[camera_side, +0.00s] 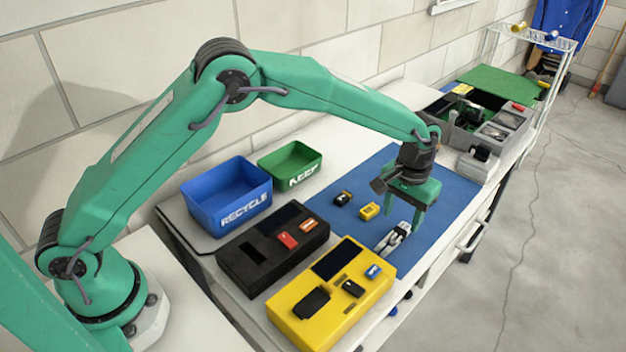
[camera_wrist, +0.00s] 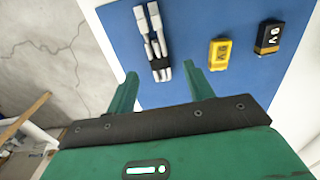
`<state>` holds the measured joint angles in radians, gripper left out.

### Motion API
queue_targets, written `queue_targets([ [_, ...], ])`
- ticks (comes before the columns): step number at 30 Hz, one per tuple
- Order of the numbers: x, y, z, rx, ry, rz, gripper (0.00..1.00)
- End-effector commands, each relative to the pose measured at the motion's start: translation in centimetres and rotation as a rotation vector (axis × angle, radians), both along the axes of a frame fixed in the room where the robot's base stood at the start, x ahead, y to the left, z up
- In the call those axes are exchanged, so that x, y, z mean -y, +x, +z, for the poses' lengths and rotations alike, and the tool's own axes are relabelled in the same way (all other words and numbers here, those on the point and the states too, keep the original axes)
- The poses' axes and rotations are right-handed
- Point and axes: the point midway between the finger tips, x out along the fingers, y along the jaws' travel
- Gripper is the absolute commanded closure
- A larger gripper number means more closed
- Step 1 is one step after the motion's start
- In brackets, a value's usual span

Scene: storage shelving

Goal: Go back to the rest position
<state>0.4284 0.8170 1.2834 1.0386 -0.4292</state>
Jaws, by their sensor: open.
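My green gripper (camera_side: 403,212) is open and empty above the right part of the blue mat (camera_side: 436,182). In the wrist view its two fingers (camera_wrist: 160,86) are spread apart with nothing between them. A small yellow block (camera_side: 368,211) and a black block (camera_side: 342,198) lie on the mat to the left of my gripper.
A blue RECYCLE bin (camera_side: 228,190) and a green KEEP bin (camera_side: 289,163) stand at the wall side. A black case (camera_side: 250,262) and a yellow case (camera_side: 287,302) lie in front. Grey boxes (camera_side: 482,165) stand beyond my gripper. Space above the mat is free.

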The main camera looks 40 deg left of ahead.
Motion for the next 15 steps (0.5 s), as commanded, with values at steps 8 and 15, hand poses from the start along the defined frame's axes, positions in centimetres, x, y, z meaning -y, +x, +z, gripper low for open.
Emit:
queue_targets([
  [8,0.1,0.0,2.5,0.003,-0.001,-0.001,0.48],
  [15,0.1,0.0,3.0,0.003,-0.002,-0.001,0.48],
])
